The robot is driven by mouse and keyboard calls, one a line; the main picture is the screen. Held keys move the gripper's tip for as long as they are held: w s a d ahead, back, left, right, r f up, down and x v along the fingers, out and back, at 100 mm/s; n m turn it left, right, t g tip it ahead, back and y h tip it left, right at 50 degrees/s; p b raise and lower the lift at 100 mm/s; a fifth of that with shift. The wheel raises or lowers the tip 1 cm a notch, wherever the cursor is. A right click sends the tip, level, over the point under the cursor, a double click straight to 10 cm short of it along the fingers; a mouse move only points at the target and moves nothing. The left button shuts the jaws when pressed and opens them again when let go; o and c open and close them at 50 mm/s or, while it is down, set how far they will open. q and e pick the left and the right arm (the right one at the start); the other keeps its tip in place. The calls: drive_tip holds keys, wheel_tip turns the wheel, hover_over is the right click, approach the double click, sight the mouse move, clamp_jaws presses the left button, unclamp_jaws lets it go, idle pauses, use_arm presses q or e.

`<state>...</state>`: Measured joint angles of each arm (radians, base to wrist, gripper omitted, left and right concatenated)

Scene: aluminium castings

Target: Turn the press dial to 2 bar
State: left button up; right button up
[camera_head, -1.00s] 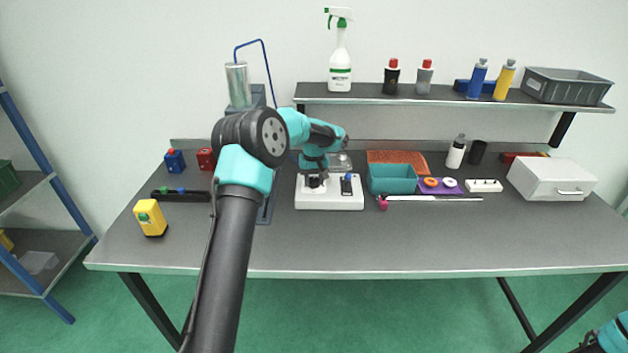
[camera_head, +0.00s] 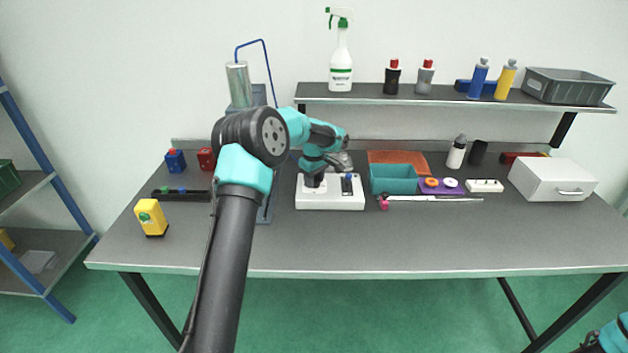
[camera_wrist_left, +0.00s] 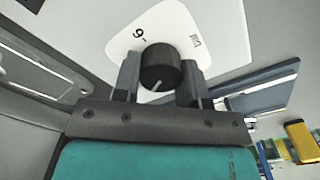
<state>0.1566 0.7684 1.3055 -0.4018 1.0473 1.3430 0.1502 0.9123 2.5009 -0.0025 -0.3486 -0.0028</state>
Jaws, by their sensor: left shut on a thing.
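The press dial (camera_wrist_left: 160,68) is a round black knob with a white pointer line, on a white plate marked with a 6 or 9, in the left wrist view. The pointer slants toward the bottom of that view, away from that mark. My left gripper (camera_wrist_left: 160,78) is shut on the dial, one finger on each side. In the head view my left gripper (camera_head: 314,181) reaches down onto the white control box (camera_head: 330,202), and hides the dial. I cannot read a 2 on the scale. Only a piece of my right arm shows at the bottom right corner.
A teal bin (camera_head: 393,180) and a purple tray (camera_head: 455,189) stand right of the box. A thin rod (camera_head: 440,198) lies in front of them. A yellow block (camera_head: 151,217) and a dark bar (camera_head: 180,195) lie at left. The table front is clear.

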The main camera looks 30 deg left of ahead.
idle(0.3)
use_arm(q)
drive_tip(key=o, duration=0.9)
drive_tip(key=shift+o, duration=0.2)
drive_tip(key=shift+r, duration=0.1)
wheel_tip(320, 180, up, 17)
drive_tip(key=shift+r, duration=0.15)
